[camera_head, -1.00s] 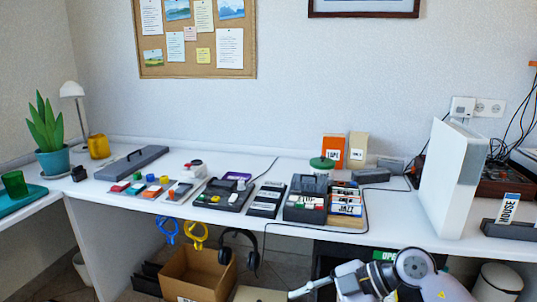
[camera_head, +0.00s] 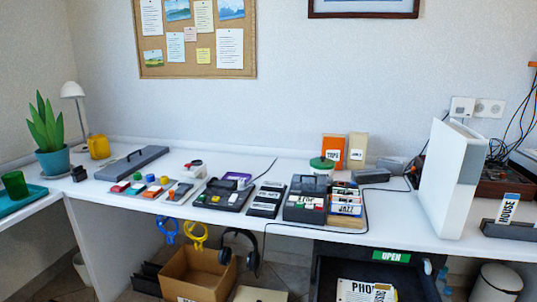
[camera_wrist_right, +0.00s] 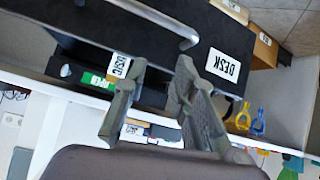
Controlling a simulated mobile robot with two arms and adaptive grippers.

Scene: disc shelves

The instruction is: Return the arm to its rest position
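My right gripper (camera_wrist_right: 160,68) shows in the right wrist view with its two grey fingers apart and nothing held between them. Beyond the fingers is a black cabinet (camera_wrist_right: 120,30) with a metal bar handle (camera_wrist_right: 178,30) and a "DESK" label (camera_wrist_right: 222,66). A small "DISC" label (camera_wrist_right: 119,65) is close to the left finger in that picture; whether they touch cannot be told. No part of my arms shows in the head view, and my left gripper is not in view.
The white desk (camera_head: 140,212) carries a grey box (camera_head: 132,163), several small devices and a white upright console (camera_head: 450,180). Below it are a cardboard box (camera_head: 200,272), hanging headphones (camera_head: 240,240) and a dark open compartment under a green "OPEN" sign (camera_head: 391,257).

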